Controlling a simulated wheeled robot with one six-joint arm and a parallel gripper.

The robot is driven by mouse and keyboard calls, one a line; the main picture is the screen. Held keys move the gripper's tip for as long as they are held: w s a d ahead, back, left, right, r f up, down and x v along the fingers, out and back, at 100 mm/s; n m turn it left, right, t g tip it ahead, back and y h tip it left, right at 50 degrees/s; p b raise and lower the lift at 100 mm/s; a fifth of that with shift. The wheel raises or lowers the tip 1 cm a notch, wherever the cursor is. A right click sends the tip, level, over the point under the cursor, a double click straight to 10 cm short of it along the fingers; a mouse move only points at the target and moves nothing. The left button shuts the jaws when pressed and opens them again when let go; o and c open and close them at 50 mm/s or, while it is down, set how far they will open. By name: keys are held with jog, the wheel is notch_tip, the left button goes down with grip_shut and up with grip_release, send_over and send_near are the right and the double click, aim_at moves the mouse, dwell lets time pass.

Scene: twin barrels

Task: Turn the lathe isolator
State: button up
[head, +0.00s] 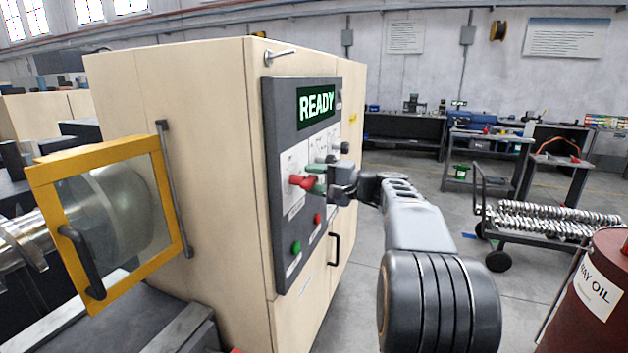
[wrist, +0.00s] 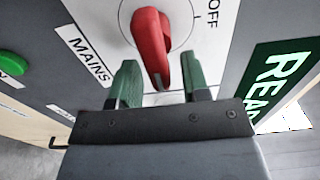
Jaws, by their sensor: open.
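The lathe isolator is a red rotary handle (wrist: 152,45) on a white plate marked MAINS and OFF in the wrist view. In the head view the red handle (head: 301,182) sits on the dark control panel (head: 283,115) of the beige lathe cabinet. My gripper (wrist: 160,85) is open, its green-tipped fingers on either side of the handle's lower end. I cannot tell whether they touch it. In the head view my gripper (head: 316,178) reaches the panel from the right and hides part of the plate.
A green READY display (head: 317,105) is at the panel's top. A green button (head: 296,247) and red button (head: 317,218) lie below. A yellow-framed guard (head: 108,222) is at left. A trolley of metal bars (head: 560,220) and a red oil barrel (head: 600,285) stand at right.

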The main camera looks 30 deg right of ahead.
jog(key=shift+s, duration=0.1)
jog(key=b+v, duration=0.2)
jog(key=v, duration=1.1)
jog(key=shift+s+d, duration=0.25)
jog(key=shift+d, duration=0.05)
jog(key=s+a+f+m+g+h, duration=0.1)
jog(key=a+f+g+h, duration=0.15)
jog(key=f, duration=0.65)
jog(key=s+a+f+m+g+h, duration=0.15)
jog(key=f+g+h, duration=0.25)
jog(key=f, duration=0.5)
jog(key=s+a+f+n+g+h+p, duration=0.1)
jog(key=s+a+f+n+h, duration=0.1)
jog(key=s+a+n, duration=0.3)
jog(key=s+a+f+n+g+h, duration=0.2)
jog(key=a+n, duration=0.5)
jog(key=a, duration=0.6)
jog(key=shift+s+a+f+h+p, duration=0.4)
jog(key=shift+s+f+h, duration=0.6)
jog(key=shift+s, duration=0.9)
